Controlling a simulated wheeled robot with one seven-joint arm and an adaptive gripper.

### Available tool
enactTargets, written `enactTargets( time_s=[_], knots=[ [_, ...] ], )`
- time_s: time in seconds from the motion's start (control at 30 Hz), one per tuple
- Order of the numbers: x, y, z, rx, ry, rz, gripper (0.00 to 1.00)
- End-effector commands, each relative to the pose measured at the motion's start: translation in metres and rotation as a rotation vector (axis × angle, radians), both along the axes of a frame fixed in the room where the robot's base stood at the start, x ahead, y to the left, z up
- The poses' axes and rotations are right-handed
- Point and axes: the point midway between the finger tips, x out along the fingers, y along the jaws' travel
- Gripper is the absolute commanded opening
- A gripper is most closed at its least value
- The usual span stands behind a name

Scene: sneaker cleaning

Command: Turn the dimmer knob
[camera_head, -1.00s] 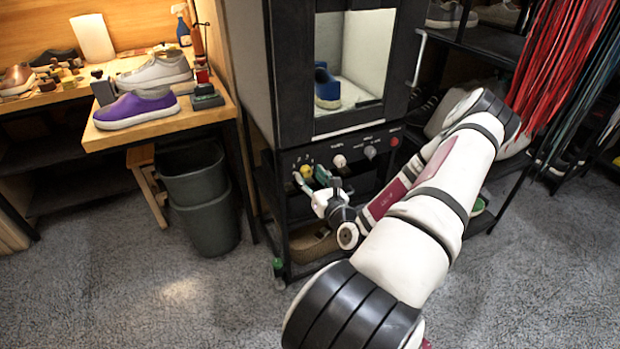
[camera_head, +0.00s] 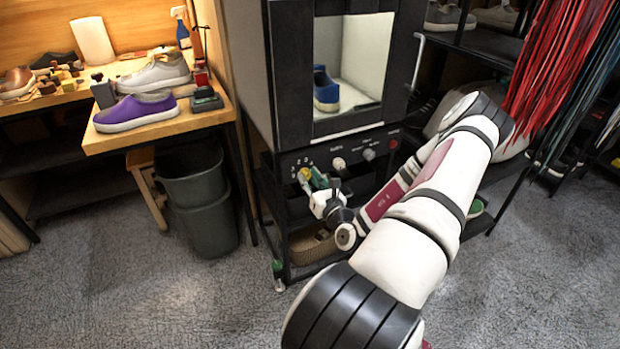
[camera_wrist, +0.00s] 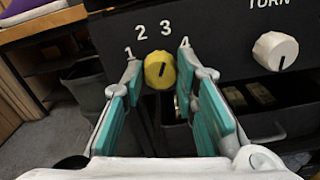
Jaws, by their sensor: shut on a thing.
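The yellow knob (camera_wrist: 160,70) sits on the dark control panel with the numbers 1 to 4 around it. The knob also shows small in the head view (camera_head: 305,174), partly hidden by my gripper. My gripper (camera_wrist: 159,66) has teal-padded fingers, one on each side of the knob, and is shut on it. In the head view my gripper (camera_head: 312,180) is at the panel's left end. Finger contact is hard to make out in the wrist view.
A white knob (camera_wrist: 276,51) is right of the yellow one, under the word TURN. The cabinet (camera_head: 292,90) holds a blue shoe (camera_head: 326,92) behind its window. A grey bin (camera_head: 205,205) and a workbench (camera_head: 150,137) stand to the left.

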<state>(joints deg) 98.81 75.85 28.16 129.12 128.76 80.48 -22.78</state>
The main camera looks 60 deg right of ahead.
Motion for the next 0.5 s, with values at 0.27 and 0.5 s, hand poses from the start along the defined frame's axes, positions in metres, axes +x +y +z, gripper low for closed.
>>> enactTargets(
  time_s=[0.27, 0.5],
  knots=[
    [-0.0011, 0.0002, 0.0025, 0.159, -0.095, 0.001, 0.00],
    [-0.0014, 0.0001, 0.0016, 0.335, -0.203, 0.001, 0.00]
  ],
)
